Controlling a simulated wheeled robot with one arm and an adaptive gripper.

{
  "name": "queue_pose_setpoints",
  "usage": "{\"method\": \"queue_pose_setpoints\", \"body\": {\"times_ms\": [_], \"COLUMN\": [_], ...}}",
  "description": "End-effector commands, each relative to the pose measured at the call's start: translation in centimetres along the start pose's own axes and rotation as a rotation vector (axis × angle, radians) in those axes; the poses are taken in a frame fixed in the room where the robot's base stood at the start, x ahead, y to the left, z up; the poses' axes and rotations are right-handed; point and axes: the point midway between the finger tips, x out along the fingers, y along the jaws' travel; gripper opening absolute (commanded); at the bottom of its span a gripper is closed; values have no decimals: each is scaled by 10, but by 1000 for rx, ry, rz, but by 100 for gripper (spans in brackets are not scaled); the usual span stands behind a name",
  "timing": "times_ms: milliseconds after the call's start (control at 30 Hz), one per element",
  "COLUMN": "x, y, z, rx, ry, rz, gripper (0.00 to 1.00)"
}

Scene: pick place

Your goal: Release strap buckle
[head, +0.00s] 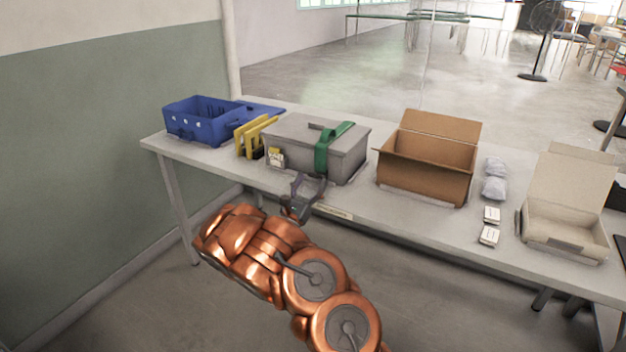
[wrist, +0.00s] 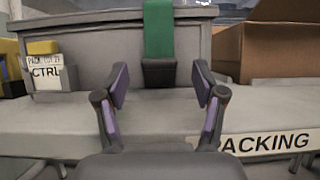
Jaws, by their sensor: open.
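A grey lidded box (head: 343,157) stands on the white table, with a green strap (head: 323,155) running over its lid and down its front. In the wrist view the strap (wrist: 158,28) ends at a dark buckle (wrist: 158,72) on the front of the grey box (wrist: 100,50). My gripper (head: 308,184) is at the table's front edge, before the box. In the wrist view my gripper (wrist: 160,88) is open, its purple-padded fingers apart on either side of the buckle's line. Nothing is between the fingers. I cannot tell the exact gap to the buckle.
The table (head: 420,228) also bears a blue crate (head: 190,125), yellow items (head: 250,138), a labelled CTRL item (wrist: 45,72), an open cardboard box (head: 425,172), grey bags (head: 494,188), small white boxes (head: 489,235) and a pale open carton (head: 565,225). A PACKING label (wrist: 265,142) is on the table's front.

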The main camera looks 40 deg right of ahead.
Motion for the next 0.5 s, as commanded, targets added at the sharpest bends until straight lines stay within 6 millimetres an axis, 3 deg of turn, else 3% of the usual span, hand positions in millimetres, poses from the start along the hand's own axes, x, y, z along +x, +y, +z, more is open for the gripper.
{"method": "queue_pose_setpoints", "body": {"times_ms": [300, 500], "x": [-62, -91], "y": [2, 1], "z": [0, -1], "rx": [0, -1], "ry": [0, 2], "rz": [7, 4], "gripper": [69, 69]}}
